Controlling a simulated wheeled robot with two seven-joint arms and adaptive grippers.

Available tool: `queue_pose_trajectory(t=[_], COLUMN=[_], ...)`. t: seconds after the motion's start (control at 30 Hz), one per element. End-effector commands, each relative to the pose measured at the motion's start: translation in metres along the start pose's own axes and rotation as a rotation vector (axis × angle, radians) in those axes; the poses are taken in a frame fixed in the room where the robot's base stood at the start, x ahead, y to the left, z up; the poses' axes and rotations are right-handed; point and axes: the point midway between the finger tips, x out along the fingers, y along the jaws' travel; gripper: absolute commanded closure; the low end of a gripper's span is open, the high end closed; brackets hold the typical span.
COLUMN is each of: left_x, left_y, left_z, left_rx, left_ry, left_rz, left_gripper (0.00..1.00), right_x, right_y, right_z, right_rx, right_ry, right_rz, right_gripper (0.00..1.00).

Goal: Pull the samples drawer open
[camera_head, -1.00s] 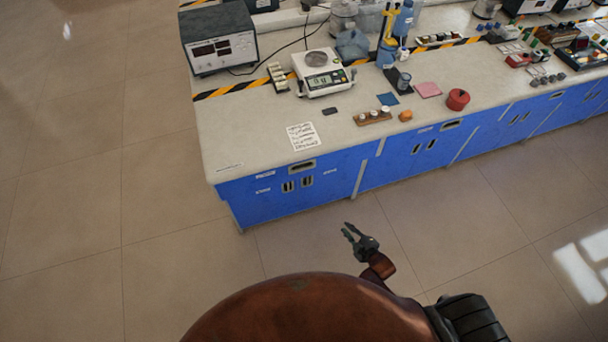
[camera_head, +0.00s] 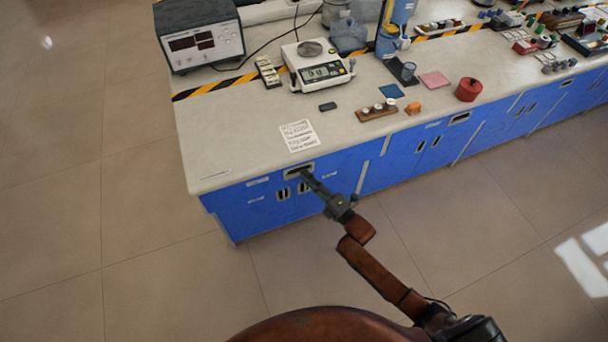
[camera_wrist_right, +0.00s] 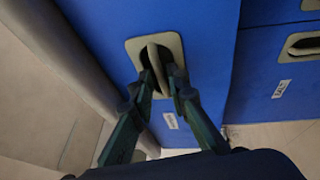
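The blue drawer front (camera_head: 331,165) at the bench's near left end is shut; I cannot read a label naming it as the samples drawer. It has a pale recessed handle (camera_wrist_right: 132,47) with an upright bar (camera_wrist_right: 153,55), which shows in the head view as a slot (camera_head: 292,172). My right gripper (camera_head: 306,176) reaches to this handle. In the right wrist view its two dark fingertips (camera_wrist_right: 162,78) are in the recess, one on each side of the bar. Whether they press on it is unclear. My left gripper is out of view.
On the bench top (camera_head: 235,135) above stand a balance (camera_head: 318,72), a paper sheet (camera_head: 298,136), a wooden rack (camera_head: 377,111) and a red pot (camera_head: 468,90). Another blue front with a handle (camera_wrist_right: 305,46) lies beside it in the wrist view. The floor (camera_head: 150,240) in front is clear.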

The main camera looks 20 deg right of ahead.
Motion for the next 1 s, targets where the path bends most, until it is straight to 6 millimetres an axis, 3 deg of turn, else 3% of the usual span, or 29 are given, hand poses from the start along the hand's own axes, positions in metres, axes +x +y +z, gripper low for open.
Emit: queue_pose_trajectory(t=[0.17, 0.47, 0.7, 1.0], left_x=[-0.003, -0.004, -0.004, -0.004], left_y=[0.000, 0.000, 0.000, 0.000], left_z=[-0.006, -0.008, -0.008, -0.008], left_rx=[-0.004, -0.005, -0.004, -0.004], left_ry=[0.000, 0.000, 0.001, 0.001], left_rz=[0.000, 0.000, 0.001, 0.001], left_gripper=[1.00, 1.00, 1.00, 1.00], right_x=[0.015, 0.017, 0.016, 0.016], right_y=[-0.001, -0.001, -0.001, -0.001], right_z=[-0.001, -0.001, 0.000, 0.000], right_rx=[0.000, 0.000, 0.000, 0.000], right_ry=[0.001, 0.000, 0.000, 0.000], right_rz=[-0.001, -0.002, -0.002, -0.002], right_gripper=[0.85, 0.85, 1.00, 1.00])
